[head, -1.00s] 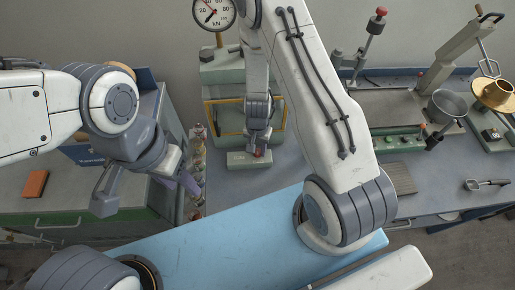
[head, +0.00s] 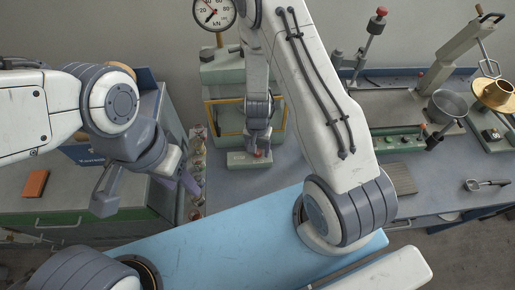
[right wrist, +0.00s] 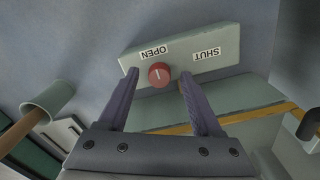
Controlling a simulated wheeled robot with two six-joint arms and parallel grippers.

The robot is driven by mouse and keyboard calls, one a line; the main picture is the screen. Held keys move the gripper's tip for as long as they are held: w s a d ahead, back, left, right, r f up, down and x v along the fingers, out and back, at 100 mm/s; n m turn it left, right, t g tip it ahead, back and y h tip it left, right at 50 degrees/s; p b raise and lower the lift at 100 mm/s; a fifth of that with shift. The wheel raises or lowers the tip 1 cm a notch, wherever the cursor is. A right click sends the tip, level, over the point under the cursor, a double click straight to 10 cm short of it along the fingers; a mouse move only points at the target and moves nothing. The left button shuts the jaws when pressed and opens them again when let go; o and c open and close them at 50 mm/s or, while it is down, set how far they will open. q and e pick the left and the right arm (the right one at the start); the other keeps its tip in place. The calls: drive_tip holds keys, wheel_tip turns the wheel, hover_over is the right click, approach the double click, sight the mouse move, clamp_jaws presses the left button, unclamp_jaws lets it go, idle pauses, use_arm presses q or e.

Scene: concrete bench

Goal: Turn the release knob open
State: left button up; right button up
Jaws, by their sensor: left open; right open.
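The red release knob (right wrist: 159,74) sits on a pale green block (right wrist: 222,63) with an OPEN label (right wrist: 154,51) and a SHUT label (right wrist: 206,54). A white pointer line on the knob points roughly straight away from my gripper, between the labels. My right gripper (right wrist: 158,80) is open, with one finger on each side of the knob and visible gaps; contact is not visible. In the head view, the block (head: 240,160) lies at the foot of the green machine, with the knob mostly hidden by my right gripper (head: 258,146). My left gripper (head: 145,190) is open and empty.
The green machine (head: 221,78) with a dial gauge (head: 215,12) rises behind the knob block. Several jars (head: 198,165) stand left of it. An orange block (head: 36,183) lies on the left cabinet. A grey pan (head: 447,104) stands at the right.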

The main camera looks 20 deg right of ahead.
wheel_tip(320, 180, up, 10)
drive_tip(key=p, duration=1)
drive_tip(key=shift+r, duration=0.25)
